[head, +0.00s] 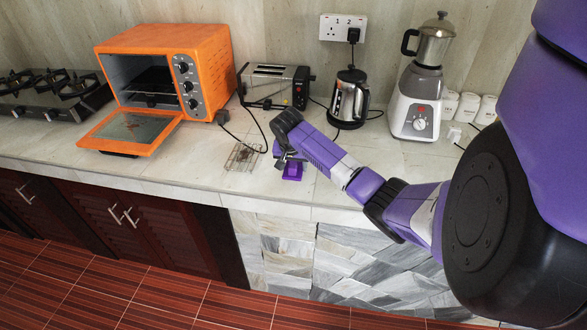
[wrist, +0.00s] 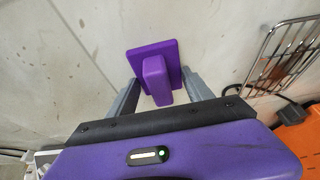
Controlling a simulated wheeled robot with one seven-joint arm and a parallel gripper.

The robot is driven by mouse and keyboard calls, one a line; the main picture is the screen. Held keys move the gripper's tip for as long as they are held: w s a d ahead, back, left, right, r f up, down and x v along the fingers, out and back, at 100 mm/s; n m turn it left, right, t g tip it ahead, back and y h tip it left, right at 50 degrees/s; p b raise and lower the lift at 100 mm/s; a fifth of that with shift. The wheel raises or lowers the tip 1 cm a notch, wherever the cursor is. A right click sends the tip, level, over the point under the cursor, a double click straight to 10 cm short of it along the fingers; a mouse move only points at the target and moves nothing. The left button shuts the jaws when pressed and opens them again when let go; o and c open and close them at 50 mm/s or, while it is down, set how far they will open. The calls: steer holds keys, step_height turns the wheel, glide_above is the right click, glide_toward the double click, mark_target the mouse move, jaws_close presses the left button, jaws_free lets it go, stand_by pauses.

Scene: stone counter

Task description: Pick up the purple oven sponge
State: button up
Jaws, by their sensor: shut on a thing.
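The purple oven sponge (wrist: 156,78) is a flat purple pad with a raised block-like handle. In the wrist view it lies between the two grey fingers of my gripper (wrist: 161,92), with its handle toward the gripper. In the head view the sponge (head: 292,171) is at the counter's front part, just under my gripper (head: 284,160). My gripper is shut on the sponge. The wrist view does not clearly show the contact at the fingertips, and I cannot tell whether the sponge touches the counter.
A wire rack (head: 243,158) lies left of the sponge, and shows at right in the wrist view (wrist: 285,55). An orange oven (head: 172,75) with its door open stands farther left. A toaster (head: 273,86), kettle (head: 349,98) and blender (head: 420,90) stand behind. The counter (head: 215,165) is clear near its front.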

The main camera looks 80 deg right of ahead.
step_height(320, 180, up, 20)
steer(key=b, duration=0.2)
stand_by(0.5)
